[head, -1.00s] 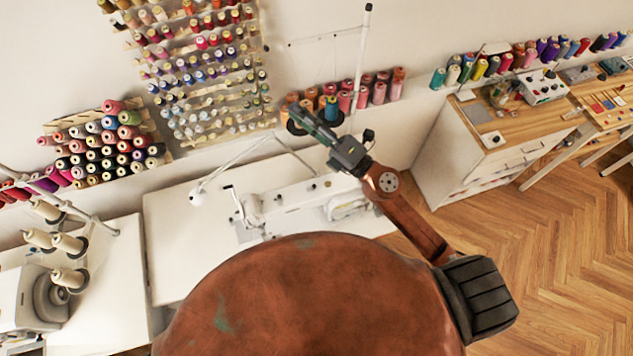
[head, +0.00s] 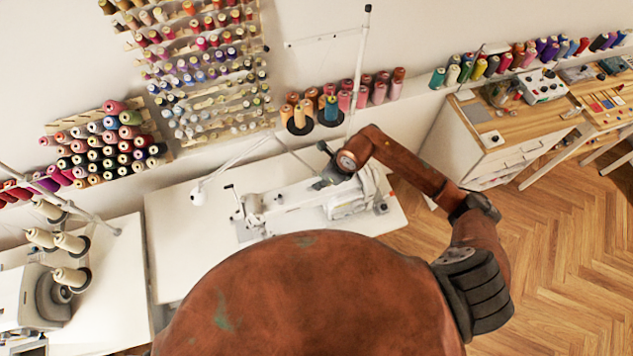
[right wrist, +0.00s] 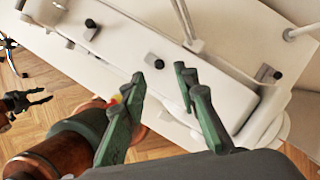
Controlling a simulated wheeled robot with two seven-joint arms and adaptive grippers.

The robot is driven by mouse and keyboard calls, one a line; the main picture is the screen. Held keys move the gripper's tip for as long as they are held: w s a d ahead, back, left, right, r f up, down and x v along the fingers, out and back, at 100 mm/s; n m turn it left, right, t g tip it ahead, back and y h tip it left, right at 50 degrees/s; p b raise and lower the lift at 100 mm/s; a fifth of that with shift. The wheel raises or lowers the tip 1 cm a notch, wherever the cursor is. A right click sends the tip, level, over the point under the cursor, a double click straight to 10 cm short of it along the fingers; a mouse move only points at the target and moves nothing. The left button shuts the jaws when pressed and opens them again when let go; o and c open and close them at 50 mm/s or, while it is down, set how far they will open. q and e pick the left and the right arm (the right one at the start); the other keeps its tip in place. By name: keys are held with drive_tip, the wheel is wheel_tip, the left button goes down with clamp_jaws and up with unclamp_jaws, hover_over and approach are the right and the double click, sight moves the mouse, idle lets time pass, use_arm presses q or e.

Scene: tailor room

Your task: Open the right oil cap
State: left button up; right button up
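The white sewing machine (head: 290,208) stands on a white table, and its top fills much of the right wrist view (right wrist: 225,92). Small dark caps show there: one at the upper left (right wrist: 90,23), one near the middle (right wrist: 154,61) and one at the right (right wrist: 268,73). I cannot tell for sure which is the right oil cap. My right gripper (right wrist: 161,72) is open and empty, its green fingertips on either side of the middle cap in the picture; contact is not visible. In the head view it (head: 326,168) is over the machine, partly hidden. What looks like my left gripper (right wrist: 38,98) hangs open at the left.
A thin lamp arm (head: 235,160) and an upright thread pole (head: 360,70) stand behind the machine. Orange and blue thread spools (head: 330,108) are near my right arm. A wooden-topped cabinet (head: 480,125) is at the right, with open floor before it.

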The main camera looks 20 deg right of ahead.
drive_tip(key=shift+p+x, duration=0.4)
drive_tip(key=shift+x, duration=1.65)
drive_tip(key=shift+c, duration=0.3)
clamp_jaws()
